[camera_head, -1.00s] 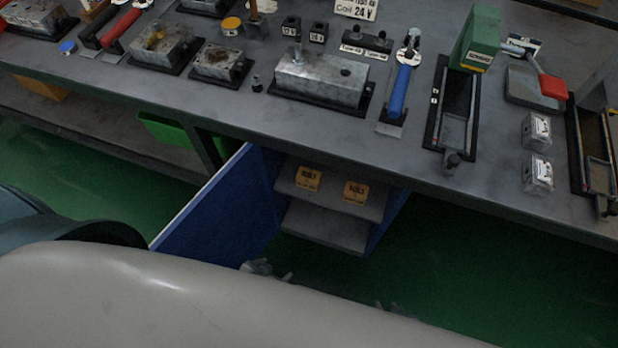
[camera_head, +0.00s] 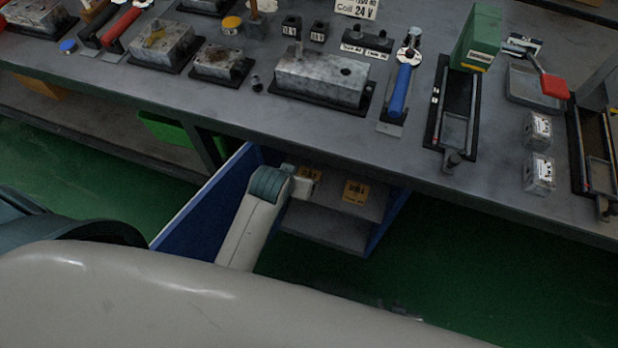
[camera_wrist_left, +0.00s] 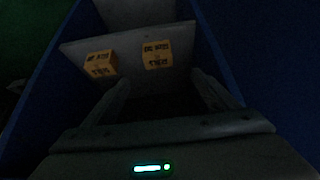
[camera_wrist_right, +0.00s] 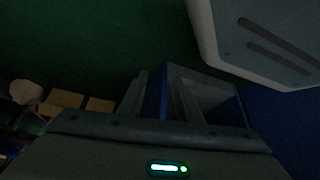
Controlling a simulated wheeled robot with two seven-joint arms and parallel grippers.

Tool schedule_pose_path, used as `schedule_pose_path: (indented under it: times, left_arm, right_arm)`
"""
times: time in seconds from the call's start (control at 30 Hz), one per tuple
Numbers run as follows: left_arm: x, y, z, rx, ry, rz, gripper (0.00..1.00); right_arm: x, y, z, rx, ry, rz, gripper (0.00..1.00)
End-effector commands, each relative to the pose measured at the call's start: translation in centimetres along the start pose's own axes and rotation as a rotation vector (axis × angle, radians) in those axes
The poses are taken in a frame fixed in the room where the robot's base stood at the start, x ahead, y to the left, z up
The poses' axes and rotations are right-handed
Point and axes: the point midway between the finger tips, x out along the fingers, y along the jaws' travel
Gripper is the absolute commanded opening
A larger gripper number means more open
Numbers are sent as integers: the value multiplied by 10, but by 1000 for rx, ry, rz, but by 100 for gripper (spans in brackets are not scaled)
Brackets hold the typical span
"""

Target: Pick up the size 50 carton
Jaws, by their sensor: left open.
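Two small yellow cartons stand on the upper shelf of the blue cabinet under the bench. The left carton (camera_head: 311,173) is partly hidden by my left arm; the right carton (camera_head: 356,190) shows clear. Both also show in the left wrist view, one on the left (camera_wrist_left: 101,64) and one on the right (camera_wrist_left: 157,55). I cannot read which is size 50. My left gripper (camera_wrist_left: 160,80) is open and empty, pointing at the cartons and apart from them.
The blue cabinet door (camera_head: 190,222) stands open on the left. A lower shelf (camera_head: 325,233) lies below the cartons. The grey bench top (camera_head: 300,120) overhangs the cabinet and carries valve blocks and tools. Green floor (camera_head: 480,265) is free on the right.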

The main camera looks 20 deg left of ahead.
Motion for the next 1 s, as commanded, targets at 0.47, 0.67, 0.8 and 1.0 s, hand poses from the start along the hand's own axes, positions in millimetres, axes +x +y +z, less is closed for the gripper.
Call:
schedule_pose_path:
  times: [0.47,0.67,0.8,1.0]
  left_arm:
    - [17,0,2,1,-3,0,80]
    - [49,0,2,0,-3,0,80]
    - [74,0,2,0,-2,0,80]
    - [105,0,1,0,-2,0,80]
  right_arm:
    - [-1,-2,13,1,-21,-2,31]
    - [1,-1,17,3,-42,-1,31]
    - [1,2,17,4,-55,2,31]
    - [2,7,15,4,-70,7,31]
